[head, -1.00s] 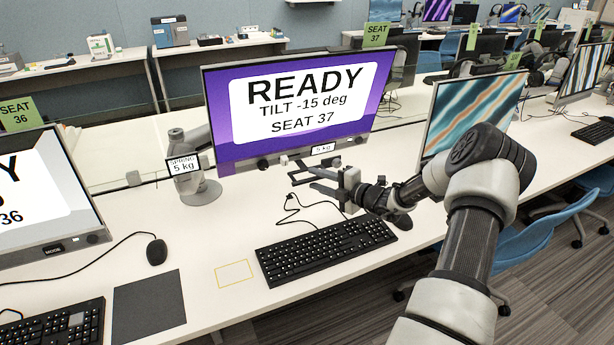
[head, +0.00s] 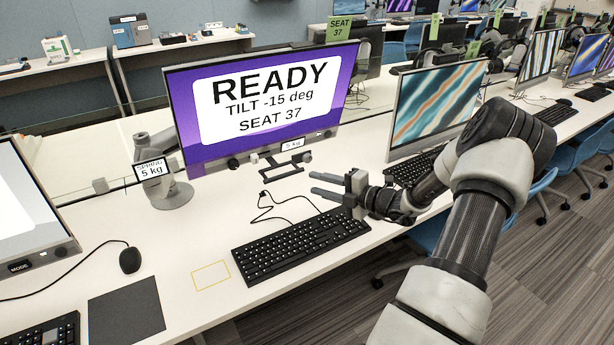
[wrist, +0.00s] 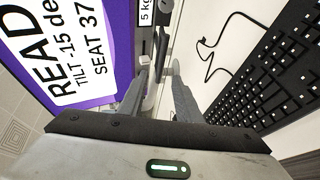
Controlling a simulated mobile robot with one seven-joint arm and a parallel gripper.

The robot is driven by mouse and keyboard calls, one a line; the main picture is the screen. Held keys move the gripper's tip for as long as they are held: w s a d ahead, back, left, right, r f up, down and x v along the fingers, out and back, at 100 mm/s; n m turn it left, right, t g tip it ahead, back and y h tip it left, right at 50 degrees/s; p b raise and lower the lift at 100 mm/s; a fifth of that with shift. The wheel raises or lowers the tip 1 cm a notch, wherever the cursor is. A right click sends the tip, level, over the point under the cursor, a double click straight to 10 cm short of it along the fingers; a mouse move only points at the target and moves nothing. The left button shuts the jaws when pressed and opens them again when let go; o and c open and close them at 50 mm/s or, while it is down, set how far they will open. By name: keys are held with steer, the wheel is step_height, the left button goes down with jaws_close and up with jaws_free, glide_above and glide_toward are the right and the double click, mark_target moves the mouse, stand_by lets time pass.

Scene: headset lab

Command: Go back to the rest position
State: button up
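My gripper (head: 313,184) is open above the desk, to the right of the bottom edge of the purple monitor (head: 185,110). Its two fingers point left and hold nothing; they also show apart in the wrist view (wrist: 159,75). The monitor's screen reads READY, TILT -15 deg, SEAT 37. A dark bracket-like bar (head: 283,165) sits under the monitor's lower edge, with a gap between it and my fingertips. My arm reaches in from the lower right.
A black keyboard (head: 300,245) lies below my gripper, and a loose cable (head: 262,208) lies beside it. A second monitor (head: 435,105) with striped colours stands behind my arm. A mouse (head: 130,260) and dark mat (head: 126,310) are at left. Blue chairs (head: 567,155) line the right.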

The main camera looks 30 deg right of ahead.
steer(key=s+a+r+n+g+p, duration=0.1)
steer(key=s+a+r+n+g, duration=0.25)
steer(key=a+n, duration=0.5)
steer(key=s+a+r+n+g+y+p, duration=0.1)
steer(key=s+a+r+n+g, duration=0.3)
steer(key=a+n, duration=0.45)
steer(key=s+a+r+n+g+p, duration=0.2)
steer(key=s+a+r+n+g, duration=0.15)
steer(key=a+r+n, duration=0.4)
steer(key=s+a+r+n+g+h+p, duration=0.2)
steer(key=s+a+r+n+h, duration=0.3)
steer(key=s+n, duration=0.65)
steer(key=s+d+r+n+t+h+p, duration=0.2)
steer(key=s+d+r+n+t, duration=0.2)
steer(key=n, duration=1)
steer(key=s+r, duration=0.3)
steer(key=r, duration=0.2)
steer(key=shift+r+h+p, duration=0.3)
steer(key=shift+r, duration=0.1)
steer(key=shift+d, duration=0.1)
